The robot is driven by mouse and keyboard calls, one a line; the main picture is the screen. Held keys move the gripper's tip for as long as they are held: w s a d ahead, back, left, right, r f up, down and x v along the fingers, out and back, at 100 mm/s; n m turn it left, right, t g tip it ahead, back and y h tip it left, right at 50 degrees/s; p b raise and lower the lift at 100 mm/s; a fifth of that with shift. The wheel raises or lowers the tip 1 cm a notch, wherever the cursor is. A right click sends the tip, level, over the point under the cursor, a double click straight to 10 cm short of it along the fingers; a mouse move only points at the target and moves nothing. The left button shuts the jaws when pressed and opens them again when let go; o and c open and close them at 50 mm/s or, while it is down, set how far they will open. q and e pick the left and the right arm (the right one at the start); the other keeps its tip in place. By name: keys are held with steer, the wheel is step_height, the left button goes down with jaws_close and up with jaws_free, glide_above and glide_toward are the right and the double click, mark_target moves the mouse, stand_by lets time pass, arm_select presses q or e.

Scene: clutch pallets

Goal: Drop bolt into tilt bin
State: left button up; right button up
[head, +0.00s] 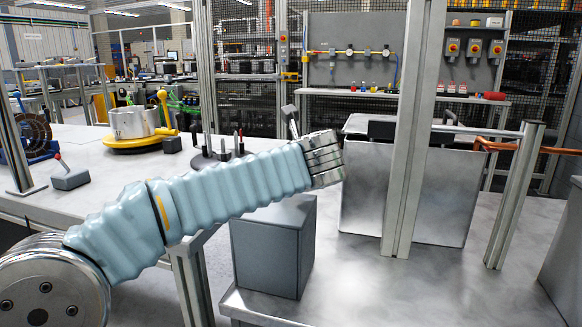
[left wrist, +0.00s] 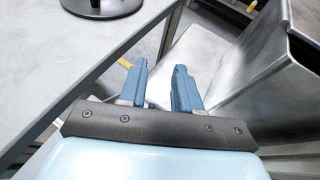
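No bolt can be made out in either view. A grey metal bin (head: 465,190), likely the tilt bin, stands right of centre in the head view, partly behind an upright post. In the left wrist view, a grey metal container with a dark rim (left wrist: 262,92) stands right of my gripper; it may be the same bin. My left arm reaches across the head view and its fingers are hidden there. In the left wrist view my left gripper (left wrist: 159,78) is open, two blue fingers apart with nothing visible between them. My right gripper is out of view.
An upright aluminium post (head: 408,130) stands in front of the bin, with a shorter post (head: 514,195) to its right. A dark grey box (head: 272,245) sits below my left arm. A table (head: 95,200) with fixtures and a yellow-based part (head: 136,122) fills the left.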

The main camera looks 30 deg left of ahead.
arm_select(q)
steer(key=shift+o, duration=0.6)
steer(key=v, duration=1.4)
steer(key=shift+a+b, duration=0.1)
steer(key=shift+b, duration=0.2)
